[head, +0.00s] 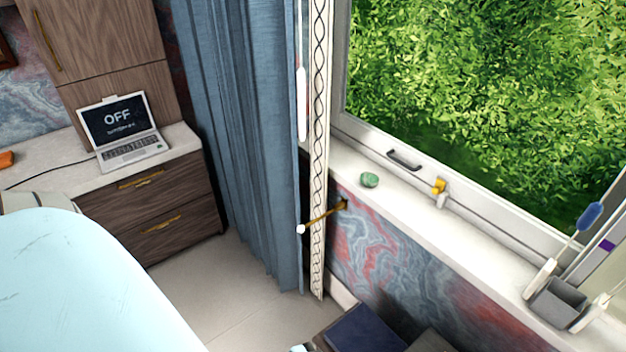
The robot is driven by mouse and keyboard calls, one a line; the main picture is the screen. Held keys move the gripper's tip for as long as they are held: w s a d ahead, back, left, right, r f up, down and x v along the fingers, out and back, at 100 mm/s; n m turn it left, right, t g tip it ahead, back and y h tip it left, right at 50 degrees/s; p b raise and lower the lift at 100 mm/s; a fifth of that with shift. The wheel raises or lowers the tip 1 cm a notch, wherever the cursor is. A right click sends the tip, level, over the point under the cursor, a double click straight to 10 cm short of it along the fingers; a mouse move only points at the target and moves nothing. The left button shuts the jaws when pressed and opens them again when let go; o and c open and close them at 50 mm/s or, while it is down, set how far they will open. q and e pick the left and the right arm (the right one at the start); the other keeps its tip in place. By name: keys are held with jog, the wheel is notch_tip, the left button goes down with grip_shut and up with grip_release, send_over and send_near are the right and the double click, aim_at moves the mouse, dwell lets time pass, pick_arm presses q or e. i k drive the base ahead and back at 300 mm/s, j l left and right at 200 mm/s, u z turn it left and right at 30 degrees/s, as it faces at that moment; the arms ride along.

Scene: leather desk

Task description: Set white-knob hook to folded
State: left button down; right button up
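The white-knob hook (322,216) is a thin brass rod with a white ball at its end. Its dark mount is on the marbled wall just under the window sill, right of the curtain. The rod sticks out from the mount toward the lower left and crosses in front of the curtain's patterned edge band. The white knob (301,229) stands at the left side of that band. I cannot tell whether the rod touches the cloth.
The blue curtain (235,130) hangs left of the hook. The sill (400,210) holds a green stone (369,180) and a grey holder (558,300). A laptop (122,130) stands on a cabinet at left. A dark blue box (365,332) lies below the hook. A pale blue rounded surface (75,285) fills the lower left.

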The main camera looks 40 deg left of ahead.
aim_at(300, 229)
jog(key=j, duration=0.5)
jog(key=i+j, duration=0.15)
jog(key=j, duration=0.8)
jog(key=i, duration=0.05)
